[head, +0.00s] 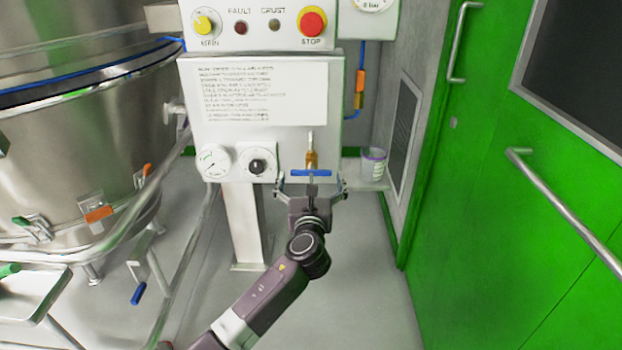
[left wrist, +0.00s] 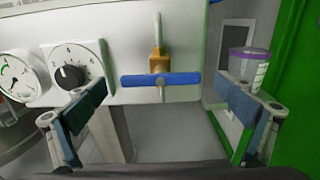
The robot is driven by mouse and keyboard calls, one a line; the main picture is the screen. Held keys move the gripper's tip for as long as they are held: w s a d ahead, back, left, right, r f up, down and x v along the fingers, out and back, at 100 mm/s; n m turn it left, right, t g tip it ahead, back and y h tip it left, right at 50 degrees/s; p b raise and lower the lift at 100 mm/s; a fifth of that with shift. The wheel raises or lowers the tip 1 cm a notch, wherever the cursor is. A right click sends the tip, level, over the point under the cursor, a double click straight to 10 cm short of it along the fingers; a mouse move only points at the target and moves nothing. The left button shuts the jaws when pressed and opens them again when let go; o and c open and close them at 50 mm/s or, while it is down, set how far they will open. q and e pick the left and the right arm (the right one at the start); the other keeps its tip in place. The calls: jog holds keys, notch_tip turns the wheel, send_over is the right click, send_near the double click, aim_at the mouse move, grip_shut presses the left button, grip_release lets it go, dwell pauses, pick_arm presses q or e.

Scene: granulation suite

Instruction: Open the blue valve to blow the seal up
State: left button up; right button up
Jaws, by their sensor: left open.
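The blue valve handle (head: 311,173) lies level across a brass valve body (head: 311,158) below the white control panel. In the left wrist view the handle (left wrist: 161,79) is centred, with the brass body (left wrist: 159,60) and a pale pipe above it. My left gripper (head: 311,190) is open just in front of the handle. In the left wrist view its fingers stand wide apart, one on each side of the handle, with gaps on both sides. Nothing is between the fingers near their pads. My right gripper is out of view.
A pressure gauge (head: 214,162) and a black knob (head: 257,165) sit left of the valve. A purple-rimmed cup (head: 373,165) stands to its right on a ledge. A steel vessel (head: 75,150) fills the left side. A green door (head: 500,180) stands at right.

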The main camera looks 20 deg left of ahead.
pick_arm(q)
jog(key=shift+w+a, duration=0.2)
jog(key=shift+w, duration=0.45)
jog(key=c, duration=1.2)
jog(key=shift+o, duration=0.2)
